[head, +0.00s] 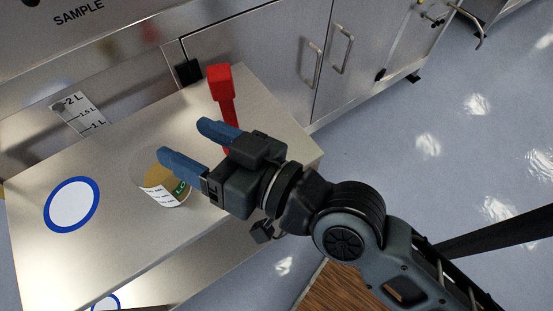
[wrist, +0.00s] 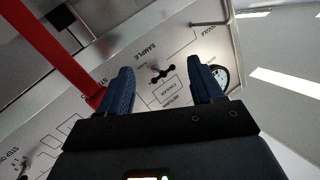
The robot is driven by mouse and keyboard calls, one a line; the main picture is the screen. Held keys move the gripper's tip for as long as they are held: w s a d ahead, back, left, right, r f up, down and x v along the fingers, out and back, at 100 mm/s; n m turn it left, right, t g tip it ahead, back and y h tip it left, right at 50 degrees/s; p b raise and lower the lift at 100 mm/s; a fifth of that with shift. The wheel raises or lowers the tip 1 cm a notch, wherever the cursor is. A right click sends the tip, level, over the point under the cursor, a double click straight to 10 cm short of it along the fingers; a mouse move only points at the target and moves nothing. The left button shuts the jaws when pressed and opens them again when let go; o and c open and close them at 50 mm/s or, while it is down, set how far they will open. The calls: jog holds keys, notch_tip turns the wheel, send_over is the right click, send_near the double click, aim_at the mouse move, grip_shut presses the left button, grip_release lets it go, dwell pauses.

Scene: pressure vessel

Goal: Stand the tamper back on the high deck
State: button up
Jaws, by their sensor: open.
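A red tamper (head: 222,84), with a block-like top and a narrower shaft, appears upright on the metal deck (head: 265,110); its lower end is hidden behind my gripper. My gripper (head: 184,139) is open, with its blue fingers apart and nothing visible between them. In the head view it lies just below and left of the tamper. In the wrist view a red bar, apparently the tamper (wrist: 48,42), runs diagonally at upper left and passes behind the left finger of my gripper (wrist: 160,85). A blue-ringed white circle (head: 71,204) marks the deck's left part.
A clear container with yellowish contents and a label (head: 166,190) stands on the deck under my fingers. A lower metal surface with another blue ring (head: 106,301) shows at the bottom. Steel cabinets with handles (head: 340,52) line the back. Open floor (head: 440,130) lies right.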

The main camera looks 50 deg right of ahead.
jog(key=s+d+f+h, duration=0.1)
jog(key=s+d, duration=0.2)
jog(key=s, duration=0.4)
jog(key=s+d+f+n+g+h, duration=0.1)
jog(key=s+d+f, duration=0.1)
jog(key=s, duration=0.5)
jog(key=s+d+f+g, duration=0.1)
jog(key=s+d, duration=0.3)
jog(key=s, duration=0.4)
jog(key=shift+d+f+n+h, duration=0.15)
jog(key=shift+f+n+h, duration=0.25)
jog(key=shift+f, duration=0.1)
